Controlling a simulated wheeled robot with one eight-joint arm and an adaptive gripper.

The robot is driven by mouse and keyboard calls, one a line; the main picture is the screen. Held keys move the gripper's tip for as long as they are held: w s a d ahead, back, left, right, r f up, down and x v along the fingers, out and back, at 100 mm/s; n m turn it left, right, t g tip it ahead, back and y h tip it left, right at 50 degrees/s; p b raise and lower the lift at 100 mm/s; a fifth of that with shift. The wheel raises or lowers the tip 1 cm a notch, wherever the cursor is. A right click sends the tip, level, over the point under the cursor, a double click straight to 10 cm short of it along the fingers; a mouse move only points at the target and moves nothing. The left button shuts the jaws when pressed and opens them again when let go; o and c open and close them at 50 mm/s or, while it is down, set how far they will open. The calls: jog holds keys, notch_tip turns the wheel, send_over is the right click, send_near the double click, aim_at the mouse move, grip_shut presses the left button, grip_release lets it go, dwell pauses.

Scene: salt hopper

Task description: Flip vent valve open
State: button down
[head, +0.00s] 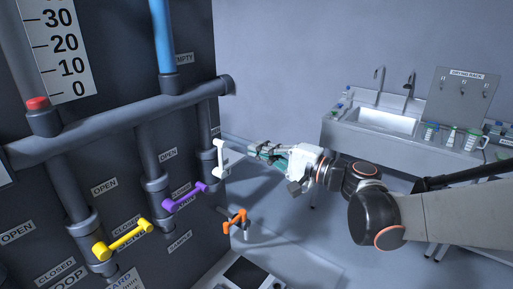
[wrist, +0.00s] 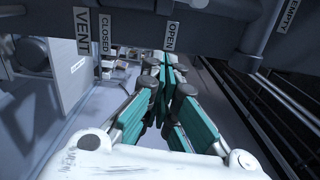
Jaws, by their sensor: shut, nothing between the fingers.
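The white valve handle (head: 220,160) is at the right end of the dark pipework and stands roughly upright in the head view. My gripper (head: 252,149) is shut and empty, pointing left with its fingertips close to the right of this handle; I cannot tell whether they touch. In the wrist view my gripper's (wrist: 166,66) green-padded fingers are together below the OPEN label (wrist: 172,36). The VENT label (wrist: 82,30) and CLOSED label (wrist: 105,33) are to the left of it. The white handle cannot be made out clearly in the wrist view.
A purple handle (head: 185,197), a yellow handle (head: 123,240) and an orange handle (head: 235,221) are lower on the pipework and nearby. A blue pipe (head: 163,35) rises above. A sink (head: 385,121) stands at the back right. Floor between is clear.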

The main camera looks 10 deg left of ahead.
jog(key=v, duration=0.7)
jog(key=shift+s+p, duration=0.4)
jog(key=shift+r, duration=0.1)
jog(key=s+d+f+n+h+b, duration=0.1)
jog(key=s+d+f+h, duration=0.4)
jog(key=d, duration=0.4)
jog(key=s+d+f+n+h+b, duration=0.2)
jog(key=s+d+f+h, duration=0.3)
jog(key=d, duration=0.4)
jog(key=s+d+f+n+t+h+b, duration=0.1)
jog(key=s+d+f+n+h+b, duration=0.1)
jog(key=s+d+f+h, duration=0.3)
jog(key=s+d+h, duration=0.2)
jog(key=s+d, duration=0.2)
jog(key=shift+f, duration=0.25)
jog(key=shift+s+a, duration=0.1)
jog(key=shift+a, duration=0.05)
